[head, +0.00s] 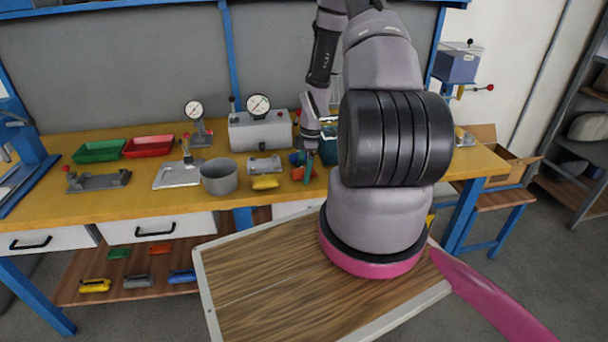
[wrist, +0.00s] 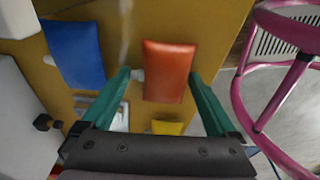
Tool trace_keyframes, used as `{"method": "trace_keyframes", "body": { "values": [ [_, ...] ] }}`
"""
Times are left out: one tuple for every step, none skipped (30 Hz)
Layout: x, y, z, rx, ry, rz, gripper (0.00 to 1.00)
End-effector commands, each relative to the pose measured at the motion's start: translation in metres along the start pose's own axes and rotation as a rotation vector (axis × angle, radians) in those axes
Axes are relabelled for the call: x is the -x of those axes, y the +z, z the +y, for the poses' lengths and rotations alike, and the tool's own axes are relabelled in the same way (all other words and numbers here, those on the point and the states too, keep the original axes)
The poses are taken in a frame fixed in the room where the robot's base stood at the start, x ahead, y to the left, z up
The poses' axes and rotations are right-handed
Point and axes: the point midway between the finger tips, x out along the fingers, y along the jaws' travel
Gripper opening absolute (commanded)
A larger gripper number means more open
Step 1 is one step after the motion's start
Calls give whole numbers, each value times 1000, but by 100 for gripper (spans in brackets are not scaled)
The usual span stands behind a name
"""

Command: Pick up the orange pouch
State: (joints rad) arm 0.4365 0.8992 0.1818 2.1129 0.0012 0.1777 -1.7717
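The orange pouch (wrist: 168,68) lies on the yellow bench top and shows between and just beyond my gripper's fingertips (wrist: 159,75) in the wrist view. My gripper's two teal fingers are spread apart, one on each side of the pouch, with nothing held. In the head view my gripper (head: 308,170) points down over the bench, and the orange pouch (head: 297,173) shows partly behind a finger. I cannot tell the exact height gap between the fingertips and the pouch.
A blue pouch (wrist: 74,52) lies left of the orange one, and a yellow pouch (wrist: 167,127) lies near it. The head view shows a grey pot (head: 219,178), a gauge box (head: 260,131), and red (head: 149,146) and green (head: 99,151) trays on the bench.

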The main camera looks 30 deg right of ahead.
Motion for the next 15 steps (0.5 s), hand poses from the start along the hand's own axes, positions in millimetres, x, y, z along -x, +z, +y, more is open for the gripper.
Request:
{"method": "trace_keyframes", "body": {
  "values": [
    [0,0,0,0,0,0,69],
    [0,0,0,0,0,0,58],
    [0,0,0,0,0,0,43],
    [0,0,0,0,0,0,33],
    [0,0,0,0,0,0,33],
    [0,0,0,0,0,0,33],
    [0,0,0,0,0,0,33],
    [0,0,0,-1,0,0,33],
    [0,0,0,-1,0,0,33],
    [0,0,0,-1,0,0,33],
    [1,0,0,-1,0,0,33],
    [2,0,0,0,0,0,33],
    [3,0,0,-1,1,0,33],
    [4,0,0,0,1,0,33],
    [7,-1,0,-1,1,0,33]
  ]
}}
